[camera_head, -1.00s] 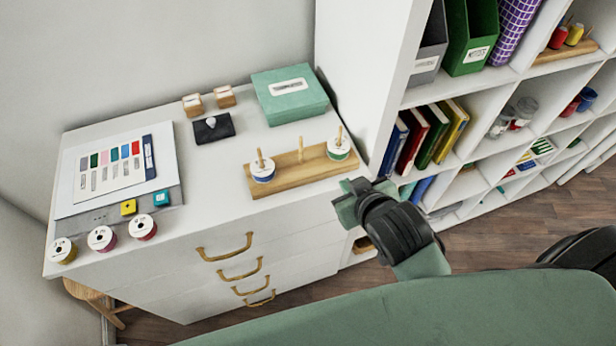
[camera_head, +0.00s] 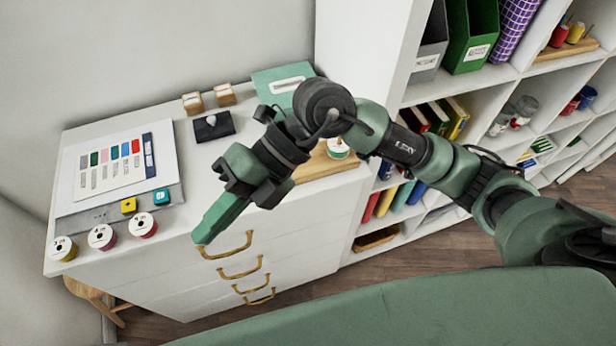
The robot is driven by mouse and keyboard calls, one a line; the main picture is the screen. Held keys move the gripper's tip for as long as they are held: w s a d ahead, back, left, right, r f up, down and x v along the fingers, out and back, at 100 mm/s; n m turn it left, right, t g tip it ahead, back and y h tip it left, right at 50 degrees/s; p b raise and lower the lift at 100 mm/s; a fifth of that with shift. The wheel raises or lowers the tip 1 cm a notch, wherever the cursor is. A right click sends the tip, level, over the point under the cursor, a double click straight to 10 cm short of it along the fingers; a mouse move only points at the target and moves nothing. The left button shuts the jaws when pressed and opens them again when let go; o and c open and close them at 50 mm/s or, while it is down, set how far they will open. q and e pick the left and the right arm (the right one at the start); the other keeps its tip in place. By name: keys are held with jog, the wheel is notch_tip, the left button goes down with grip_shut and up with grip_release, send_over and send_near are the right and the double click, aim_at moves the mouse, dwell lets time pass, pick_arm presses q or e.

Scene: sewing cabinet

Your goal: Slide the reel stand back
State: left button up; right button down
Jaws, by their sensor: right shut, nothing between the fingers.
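The reel stand (camera_head: 318,167) is a wooden board with pegs on the cabinet's white top, near its front right edge. My right arm hides most of it; its right end shows, with a white and green reel (camera_head: 338,148) on it. My right gripper (camera_head: 207,230) is shut and empty. In the picture it lies left of the stand, over the cabinet's front edge, pointing down and left. Whether my arm touches the stand cannot be told. My left gripper is not in view.
A teal box (camera_head: 283,77), two small wooden blocks (camera_head: 209,99) and a black pad (camera_head: 213,126) sit behind. A colour card (camera_head: 122,168) and several reels (camera_head: 102,237) are at left. A white shelf unit (camera_head: 362,40) stands at right.

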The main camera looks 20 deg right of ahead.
jog(key=w+d+f+m+t+h, duration=0.1)
jog(key=w+d+f+h, duration=0.2)
jog(key=d, duration=0.2)
jog(key=w+d+f+t+h, duration=0.1)
jog(key=w+d+f+h, duration=0.2)
jog(key=d+h, duration=0.15)
jog(key=m+t+h, duration=0.2)
jog(key=h, duration=0.2)
send_near(308, 189)
jog(key=s+r, duration=0.4)
jog(key=f+p, duration=0.1)
jog(key=f, duration=0.2)
jog(key=f+p, duration=0.1)
jog(key=f, duration=0.2)
jog(key=f+p, duration=0.1)
jog(key=f, duration=0.3)
jog(key=shift+d, duration=0.35)
jog(key=w+p, duration=0.1)
jog(key=w, duration=0.2)
jog(key=shift+w+a+p, duration=0.15)
jog(key=shift+w+p, duration=0.1)
jog(key=shift+p, duration=0.15)
jog(key=shift+w, duration=0.45)
